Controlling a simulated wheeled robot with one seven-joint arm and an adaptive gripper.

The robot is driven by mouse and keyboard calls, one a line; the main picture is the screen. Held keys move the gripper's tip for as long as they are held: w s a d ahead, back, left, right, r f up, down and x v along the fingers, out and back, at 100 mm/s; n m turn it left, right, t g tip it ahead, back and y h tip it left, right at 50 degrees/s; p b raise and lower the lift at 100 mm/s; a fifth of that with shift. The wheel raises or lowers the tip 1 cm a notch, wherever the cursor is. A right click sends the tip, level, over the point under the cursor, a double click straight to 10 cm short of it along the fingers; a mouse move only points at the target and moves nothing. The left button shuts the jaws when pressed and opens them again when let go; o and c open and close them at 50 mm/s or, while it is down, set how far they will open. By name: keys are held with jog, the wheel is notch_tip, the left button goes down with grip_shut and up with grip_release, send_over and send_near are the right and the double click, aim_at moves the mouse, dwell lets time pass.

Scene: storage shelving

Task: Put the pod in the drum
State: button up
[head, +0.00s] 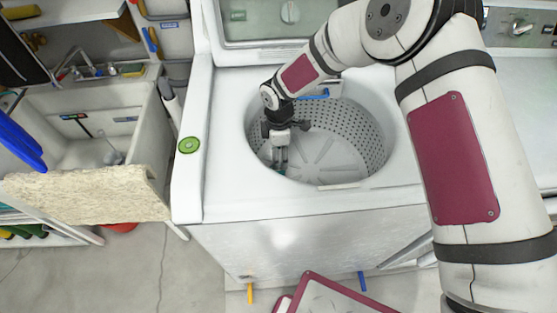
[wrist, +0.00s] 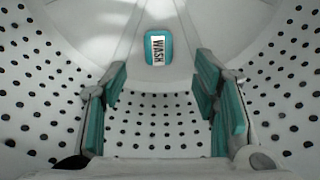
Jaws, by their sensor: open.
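The drum (head: 355,125) is the round, perforated tub of the open white washing machine. My gripper (head: 280,166) reaches down inside it, near its left side. In the wrist view, my gripper (wrist: 162,105) has its teal-padded fingers spread wide with nothing between them. The pod (wrist: 158,47) is a small teal block with a white "WASH" label. It appears against the pale drum floor, beyond the fingertips and apart from them. I cannot make out the pod in the head view. The perforated drum wall (wrist: 45,100) surrounds the fingers in the wrist view.
A round green object (head: 189,145) sits on the washer's left top edge. The raised lid (head: 265,25) stands behind the opening. A utility sink (head: 95,125) is at the left. A red-framed item (head: 335,297) is on the floor in front.

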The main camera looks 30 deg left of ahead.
notch_tip(320, 180, up, 8)
jog(key=shift+b, duration=0.35)
jog(key=w+d+r+m+t+h, duration=0.15)
jog(key=d+r+m, duration=0.85)
jog(key=d+r, duration=1.4)
jog(key=s+d+r+m+t, duration=0.2)
jog(key=s+d+r+m, duration=0.45)
jog(key=s+d, duration=0.4)
jog(key=s+d+m+y, duration=0.1)
jog(key=s+d+m, duration=0.7)
jog(key=s, duration=0.3)
jog(key=shift+t, duration=0.35)
jog(key=shift+s+a+y, duration=0.1)
jog(key=shift+y, duration=0.15)
